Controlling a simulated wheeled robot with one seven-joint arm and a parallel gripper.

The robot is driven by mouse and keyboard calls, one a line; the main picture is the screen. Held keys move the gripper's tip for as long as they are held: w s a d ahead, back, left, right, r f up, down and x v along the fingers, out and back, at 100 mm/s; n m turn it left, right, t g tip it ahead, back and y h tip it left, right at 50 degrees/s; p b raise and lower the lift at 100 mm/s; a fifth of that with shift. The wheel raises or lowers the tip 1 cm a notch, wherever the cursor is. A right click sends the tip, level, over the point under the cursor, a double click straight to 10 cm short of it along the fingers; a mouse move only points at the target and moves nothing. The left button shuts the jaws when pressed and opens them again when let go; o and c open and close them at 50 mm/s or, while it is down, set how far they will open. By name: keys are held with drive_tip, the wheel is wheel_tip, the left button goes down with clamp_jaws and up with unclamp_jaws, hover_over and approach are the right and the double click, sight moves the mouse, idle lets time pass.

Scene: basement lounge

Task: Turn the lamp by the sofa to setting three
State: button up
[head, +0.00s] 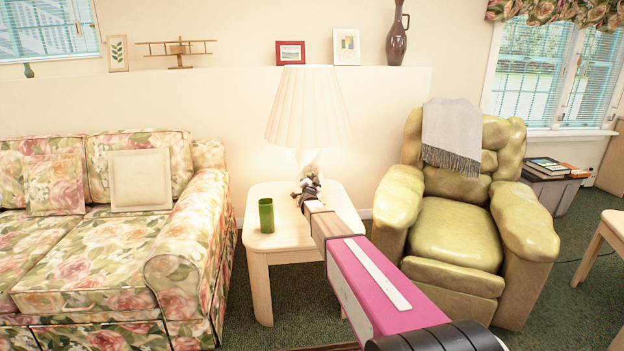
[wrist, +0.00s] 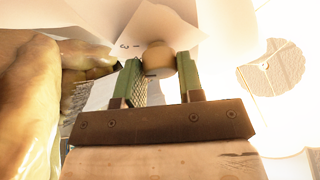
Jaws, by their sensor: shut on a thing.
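The lamp (head: 308,108) stands on the pale wooden side table (head: 342,208) at the right end of the floral sofa (head: 85,250). Its pleated cream shade glows. My gripper (head: 306,181) is at the lamp's base, which it largely hides in the head view. In the wrist view, the green fingers of my gripper (wrist: 160,75) are shut on a small round tan knob (wrist: 156,56). A "3" shows on the pale lamp base (wrist: 125,42) left of the knob. A small dark mark shows low on the knob; I cannot tell its exact direction.
A green cup (head: 266,215) stands on the table, left of my arm. An olive recliner (head: 455,232) with a grey throw is close on the right. A ledge behind holds frames (head: 290,52) and a brown vase (head: 397,36). Green carpet is open in front.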

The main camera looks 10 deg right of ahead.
drive_tip(key=shift+m, duration=0.7)
drive_tip(key=shift+g+h, duration=0.3)
drive_tip(key=o, duration=0.9)
drive_tip(key=v, duration=1.1)
